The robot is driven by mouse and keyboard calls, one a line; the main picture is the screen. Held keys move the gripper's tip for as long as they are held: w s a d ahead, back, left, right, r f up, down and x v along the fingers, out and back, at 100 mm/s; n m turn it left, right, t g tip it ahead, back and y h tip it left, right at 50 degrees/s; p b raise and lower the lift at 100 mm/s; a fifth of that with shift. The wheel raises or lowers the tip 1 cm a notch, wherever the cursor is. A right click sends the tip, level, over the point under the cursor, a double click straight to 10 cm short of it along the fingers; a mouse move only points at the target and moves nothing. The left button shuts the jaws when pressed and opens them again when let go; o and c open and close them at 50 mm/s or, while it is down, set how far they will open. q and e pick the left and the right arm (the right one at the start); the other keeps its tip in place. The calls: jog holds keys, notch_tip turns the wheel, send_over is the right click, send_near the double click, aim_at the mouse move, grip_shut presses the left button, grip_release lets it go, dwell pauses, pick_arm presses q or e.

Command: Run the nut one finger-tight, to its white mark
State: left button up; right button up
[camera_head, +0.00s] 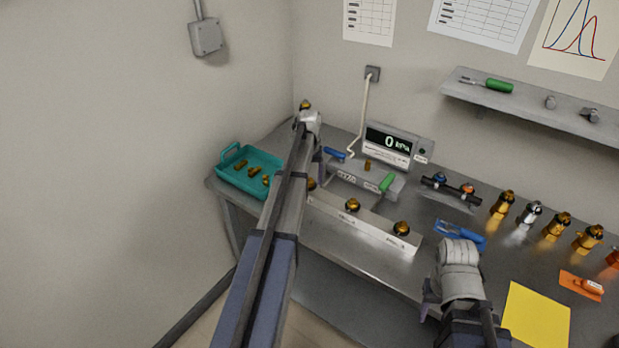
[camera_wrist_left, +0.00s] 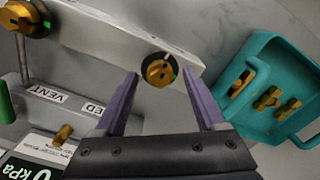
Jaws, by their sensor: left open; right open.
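In the head view the nut (camera_head: 311,184) is mostly hidden by my left arm. My left gripper (camera_wrist_left: 161,76) is open; its purple fingertips stand either side of the nut, and I cannot tell whether they touch it. My right gripper (camera_head: 427,297) is open and empty at the table's front; its fingertips are mostly hidden.
Two more brass nuts (camera_head: 352,205) (camera_head: 402,229) sit along the rail. A teal tray (camera_head: 228,160) with brass fittings stands left. A grey valve block (camera_head: 345,173) and a gauge reading 0 kPa (camera_head: 388,146) stand behind. Several bottle-like fittings (camera_head: 503,205) line the right.

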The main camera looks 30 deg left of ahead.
aim_at(310, 179)
pick_arm(q)
jog(key=shift+r, duration=0.1)
notch_tip(310, 179, up, 8)
jog(key=p, duration=0.8)
jog(key=shift+f, duration=0.2)
jog(key=s+d+m, duration=0.2)
jog(key=s+d, duration=0.2)
jog(key=d, duration=0.6)
jog(key=s+d+m, duration=0.1)
jog(key=s+d, duration=0.4)
jog(key=d, duration=0.5)
jog(key=s+d+m+y, duration=0.1)
jog(key=s+d+m, duration=0.4)
jog(key=s+d, duration=1.2)
jog(key=shift+s+m, duration=0.4)
jog(key=shift+s, duration=0.2)
